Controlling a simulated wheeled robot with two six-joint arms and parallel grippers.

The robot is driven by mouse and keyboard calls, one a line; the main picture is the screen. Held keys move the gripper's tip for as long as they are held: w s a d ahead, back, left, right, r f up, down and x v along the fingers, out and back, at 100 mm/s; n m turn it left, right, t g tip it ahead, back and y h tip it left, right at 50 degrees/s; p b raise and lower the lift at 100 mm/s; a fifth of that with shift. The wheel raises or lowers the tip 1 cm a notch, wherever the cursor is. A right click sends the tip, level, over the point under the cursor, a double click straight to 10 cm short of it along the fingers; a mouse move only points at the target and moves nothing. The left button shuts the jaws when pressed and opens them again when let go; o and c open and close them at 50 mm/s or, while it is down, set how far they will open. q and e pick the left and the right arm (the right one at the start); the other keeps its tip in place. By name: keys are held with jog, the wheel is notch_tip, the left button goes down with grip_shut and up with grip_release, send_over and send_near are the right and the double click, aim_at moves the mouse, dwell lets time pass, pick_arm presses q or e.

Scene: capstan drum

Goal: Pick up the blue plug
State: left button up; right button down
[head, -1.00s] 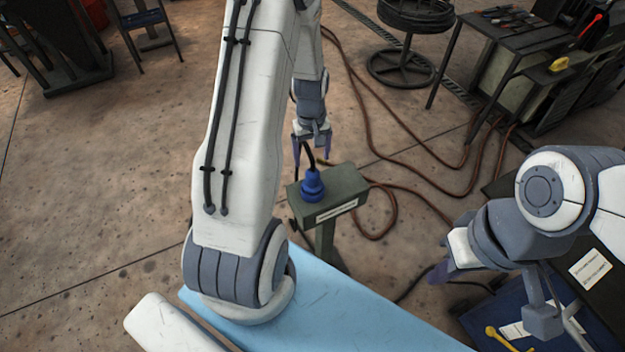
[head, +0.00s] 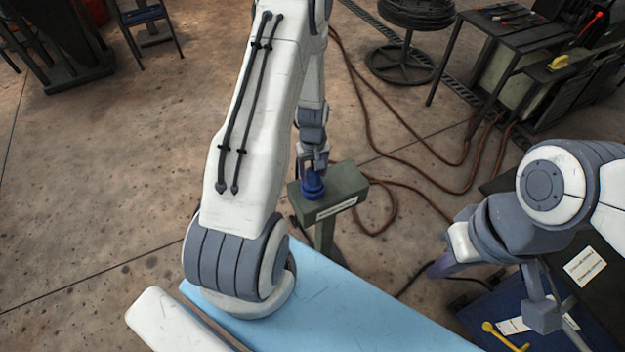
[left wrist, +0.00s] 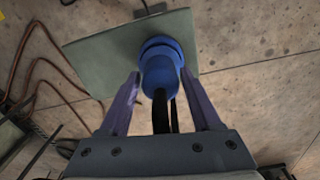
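The blue plug (head: 312,186) stands upright on top of a grey-green box on a post (head: 345,183). In the left wrist view the plug (left wrist: 160,65) shows its round collar and a black cable running toward my wrist. My left gripper (head: 312,172) is right at the plug from above.
A light blue surface (head: 345,305) lies in front of the post. Reddish hoses (head: 440,185) run over the floor. A dark workbench with tools (head: 510,22) and a reel stand (head: 402,62) are at the back right. A blue tray (head: 480,318) sits below my right arm.

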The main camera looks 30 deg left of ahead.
pick_arm(q)
grip_shut()
jog(key=shift+r, duration=0.15)
